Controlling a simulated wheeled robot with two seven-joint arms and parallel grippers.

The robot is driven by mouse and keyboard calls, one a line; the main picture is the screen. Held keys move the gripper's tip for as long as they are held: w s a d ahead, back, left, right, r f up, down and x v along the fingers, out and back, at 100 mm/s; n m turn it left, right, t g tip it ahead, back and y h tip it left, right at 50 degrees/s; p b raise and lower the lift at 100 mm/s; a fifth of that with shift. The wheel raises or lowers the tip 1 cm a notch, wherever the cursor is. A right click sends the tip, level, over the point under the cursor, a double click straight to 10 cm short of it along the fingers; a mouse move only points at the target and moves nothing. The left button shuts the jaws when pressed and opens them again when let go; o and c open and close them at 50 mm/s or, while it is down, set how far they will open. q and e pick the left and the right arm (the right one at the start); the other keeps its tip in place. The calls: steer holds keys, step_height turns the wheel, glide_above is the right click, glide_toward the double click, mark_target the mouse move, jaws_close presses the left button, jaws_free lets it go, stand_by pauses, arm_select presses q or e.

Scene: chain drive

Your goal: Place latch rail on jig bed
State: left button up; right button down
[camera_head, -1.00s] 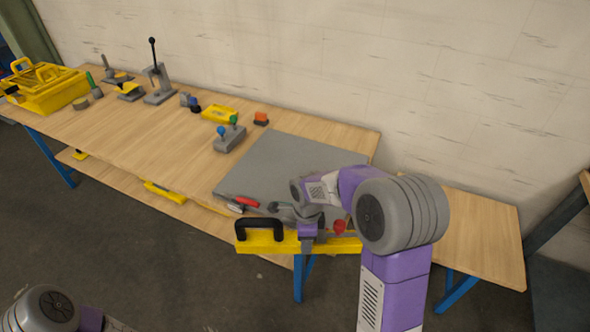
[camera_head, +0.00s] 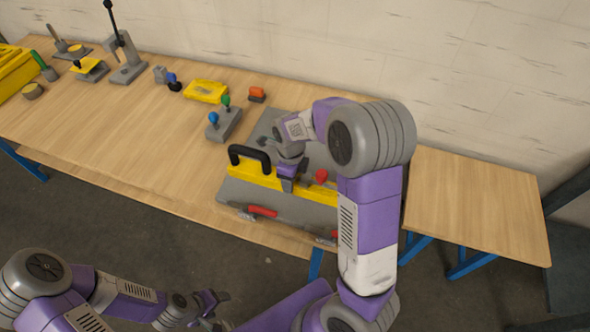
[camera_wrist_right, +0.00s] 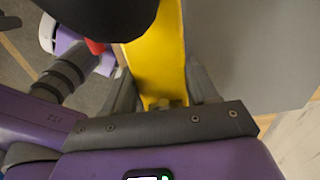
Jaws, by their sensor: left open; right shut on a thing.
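The latch rail (camera_head: 318,191) is a long yellow bar with a black arched handle and a red knob. It lies across the middle of the grey jig bed (camera_head: 283,207) in the head view; I cannot tell if it touches the bed. My right gripper (camera_head: 289,172) is shut on the rail between the handle and the knob, partly hiding it. In the right wrist view the yellow rail (camera_wrist_right: 157,55) runs between the fingers of my right gripper (camera_wrist_right: 165,95). My left gripper (camera_head: 217,308) is open and empty, low in front of the table.
Red-handled clamps (camera_head: 262,211) sit along the bed's front edge. A grey block with blue and green knobs (camera_head: 224,124), a yellow tray (camera_head: 206,91) and an orange-topped piece (camera_head: 257,95) stand behind and left. A lever press (camera_head: 125,60) stands farther left. The table's middle left is clear.

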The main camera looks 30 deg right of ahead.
steer(key=f, duration=0.3)
steer(key=shift+s+f+b, duration=0.15)
steer(key=shift+s+b, duration=0.05)
steer(key=shift+b, duration=0.15)
steer(key=shift+w+f+b, duration=0.1)
steer(key=shift+f+b, duration=0.35)
steer(key=shift+f, duration=1.85)
steer(key=shift+f, duration=0.15)
steer(key=shift+c, duration=1.5)
jaws_free()
step_height(320, 180, up, 12)
steer(key=p, duration=0.3)
